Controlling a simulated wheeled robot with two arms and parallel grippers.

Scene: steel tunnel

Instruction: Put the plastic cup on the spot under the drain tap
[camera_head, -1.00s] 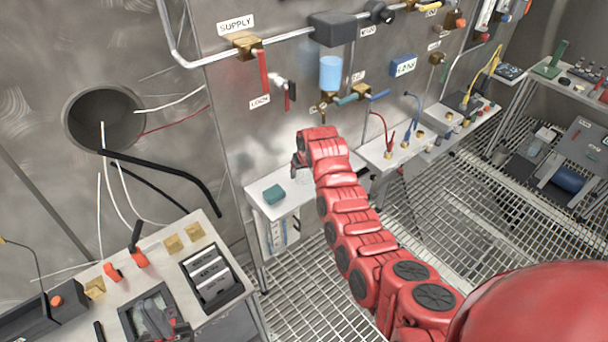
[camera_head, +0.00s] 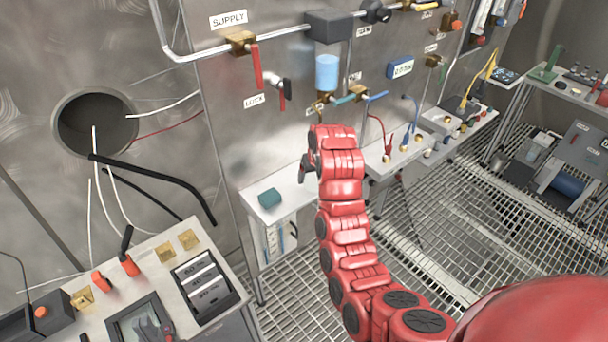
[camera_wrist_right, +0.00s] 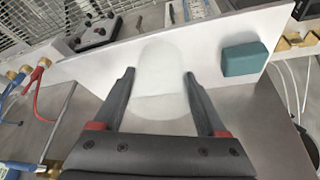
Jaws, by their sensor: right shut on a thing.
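The pale, see-through plastic cup (camera_wrist_right: 160,75) is between the dark fingers of my right gripper (camera_wrist_right: 158,72), which is shut on it. In the head view my right gripper (camera_head: 303,172) is over the white shelf (camera_head: 290,208), mostly behind my red wrist, and the cup cannot be made out. The brass drain tap (camera_head: 319,107) is on the wall under a blue cylinder (camera_head: 327,73), above and behind the wrist. The spot under it is hidden by my arm.
A teal block (camera_head: 269,198) lies on the shelf, left of my right gripper; it also shows in the wrist view (camera_wrist_right: 244,58). Red and blue cables (camera_head: 386,140) are on the right. A bench (camera_head: 160,262) with switches stands at the lower left.

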